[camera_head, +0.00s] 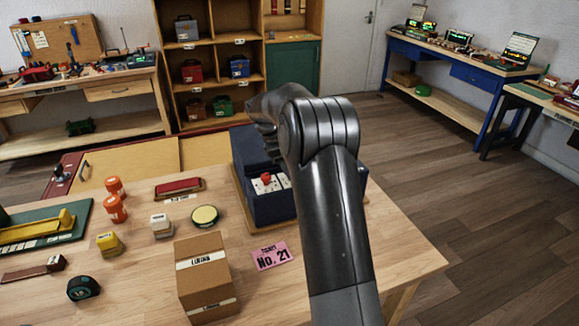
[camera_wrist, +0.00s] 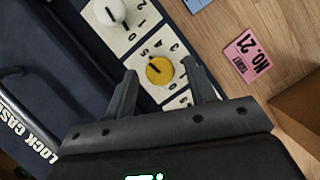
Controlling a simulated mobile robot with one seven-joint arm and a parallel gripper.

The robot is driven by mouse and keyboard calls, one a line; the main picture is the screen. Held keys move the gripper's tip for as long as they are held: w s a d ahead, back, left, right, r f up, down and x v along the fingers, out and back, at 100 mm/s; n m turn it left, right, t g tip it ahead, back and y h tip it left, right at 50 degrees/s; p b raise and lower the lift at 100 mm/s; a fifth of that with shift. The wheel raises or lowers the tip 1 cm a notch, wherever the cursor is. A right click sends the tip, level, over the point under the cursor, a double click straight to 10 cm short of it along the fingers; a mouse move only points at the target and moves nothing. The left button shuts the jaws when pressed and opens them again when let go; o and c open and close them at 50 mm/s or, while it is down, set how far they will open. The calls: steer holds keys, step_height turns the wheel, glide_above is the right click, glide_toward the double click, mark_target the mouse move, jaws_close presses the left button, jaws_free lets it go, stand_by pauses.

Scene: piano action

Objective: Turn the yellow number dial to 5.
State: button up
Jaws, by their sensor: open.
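The yellow number dial (camera_wrist: 160,70) sits on a white panel with black digits, on the dark blue lock case (camera_wrist: 30,45). A dark pointer mark on the dial points toward the upper left of the wrist view; which digit it meets is hard to tell. My gripper (camera_wrist: 159,69) is open, with one finger on each side of the dial. Whether the fingers touch it is unclear. In the head view the lock case (camera_head: 262,206) stands on the table, and my arm hides the yellow dial and my fingertips.
A white dial (camera_wrist: 110,12) is beside the yellow one. A red knob (camera_head: 266,180) shows on the case. A pink No. 21 ticket (camera_head: 271,255) and a cardboard box (camera_head: 206,275) lie in front of the case. Stamps and orange jars stand to the left.

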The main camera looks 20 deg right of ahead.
steer(key=shift+r, duration=0.1)
steer(key=v, duration=1)
steer(key=shift+r, duration=0.3)
steer(key=shift+a, duration=0.1)
